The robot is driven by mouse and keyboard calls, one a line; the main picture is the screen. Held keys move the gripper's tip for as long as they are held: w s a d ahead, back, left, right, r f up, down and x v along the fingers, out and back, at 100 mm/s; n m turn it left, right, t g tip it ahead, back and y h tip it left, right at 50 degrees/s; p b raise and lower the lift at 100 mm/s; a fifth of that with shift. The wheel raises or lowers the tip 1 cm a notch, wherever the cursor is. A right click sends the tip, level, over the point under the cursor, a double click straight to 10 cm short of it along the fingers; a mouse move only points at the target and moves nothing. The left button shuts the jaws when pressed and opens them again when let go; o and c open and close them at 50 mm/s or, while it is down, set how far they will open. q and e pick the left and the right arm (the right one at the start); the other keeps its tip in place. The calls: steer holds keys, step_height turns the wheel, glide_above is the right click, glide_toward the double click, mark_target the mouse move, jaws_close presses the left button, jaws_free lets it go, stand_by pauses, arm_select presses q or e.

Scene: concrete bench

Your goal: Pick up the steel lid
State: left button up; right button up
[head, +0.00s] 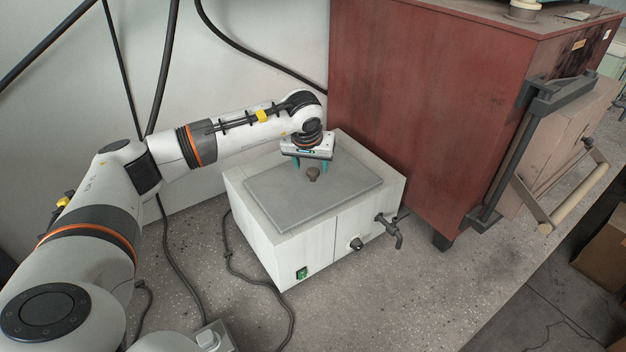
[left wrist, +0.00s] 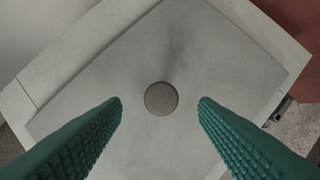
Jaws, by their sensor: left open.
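The steel lid (head: 290,197) is a flat grey plate lying on top of a white box-shaped bath (head: 315,240). A small dark round knob (head: 312,174) stands at the lid's middle. In the left wrist view the lid (left wrist: 205,65) fills most of the picture and the knob (left wrist: 161,98) shows as a round disc. My left gripper (head: 312,166) is just above the knob, pointing down. Its green fingers are open, one on each side of the knob (left wrist: 160,103), touching nothing that I can see. My right gripper is not in view.
A large red cabinet (head: 430,110) with a grey latch and handle stands close behind and right of the bath. A tap (head: 390,230) and a dial stick out of the bath's front. Black cables lie on the speckled bench (head: 400,300), which is clear at the front right.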

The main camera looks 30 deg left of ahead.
mark_target(313, 171)
arm_select(q)
steer(key=shift+p+x, duration=0.3)
steer(key=shift+x, duration=1.45)
steer(key=shift+w+r, duration=0.1)
jaws_close()
